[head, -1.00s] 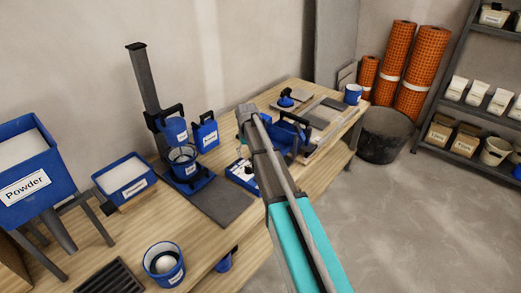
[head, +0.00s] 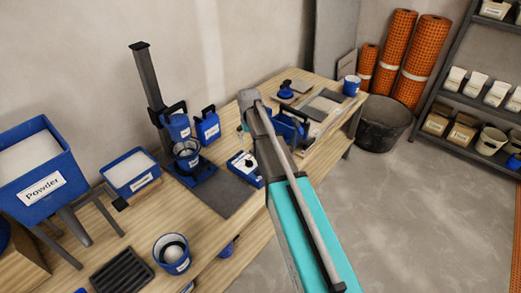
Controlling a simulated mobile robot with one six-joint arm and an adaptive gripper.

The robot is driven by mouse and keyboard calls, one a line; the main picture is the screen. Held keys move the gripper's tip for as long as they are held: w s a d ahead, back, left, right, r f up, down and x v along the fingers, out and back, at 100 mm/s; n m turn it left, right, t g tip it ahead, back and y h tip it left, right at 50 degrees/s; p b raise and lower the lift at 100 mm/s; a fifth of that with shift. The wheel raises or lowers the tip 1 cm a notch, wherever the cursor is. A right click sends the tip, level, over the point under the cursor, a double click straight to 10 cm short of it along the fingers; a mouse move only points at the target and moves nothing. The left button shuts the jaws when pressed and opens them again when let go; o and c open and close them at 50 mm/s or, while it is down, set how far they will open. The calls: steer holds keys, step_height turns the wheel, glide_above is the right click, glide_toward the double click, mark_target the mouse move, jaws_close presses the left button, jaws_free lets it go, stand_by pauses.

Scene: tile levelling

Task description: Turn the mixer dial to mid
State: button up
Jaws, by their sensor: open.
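The mixer stand (head: 153,90) is a dark upright column with a blue mixer head (head: 178,127) over a blue-rimmed cup (head: 187,153). A small blue and white box (head: 245,167) with a dark round knob (head: 249,162) sits to its right on the bench. This knob may be the mixer dial, but its marks and setting are too small to read. My arm crosses the view from the lower right, and its far end is above and right of the box. My gripper cannot be made out; the arm seems to hide it.
A Powder hopper (head: 35,175), a blue tray of white material (head: 130,172) and a blue bucket (head: 172,252) stand at the left. A blue canister (head: 207,126) stands behind the box. A dark mat (head: 222,195) lies in front of the stand. Tiles (head: 325,104) lie at the far end.

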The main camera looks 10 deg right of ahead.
steer(key=s+r+p, duration=0.3)
steer(key=s+r, duration=0.1)
steer(key=s, duration=0.4)
steer(key=s+r+p, duration=0.4)
steer(key=s, duration=0.5)
steer(key=shift+m, duration=0.3)
steer(key=shift+s+a, duration=0.1)
steer(key=s, duration=0.8)
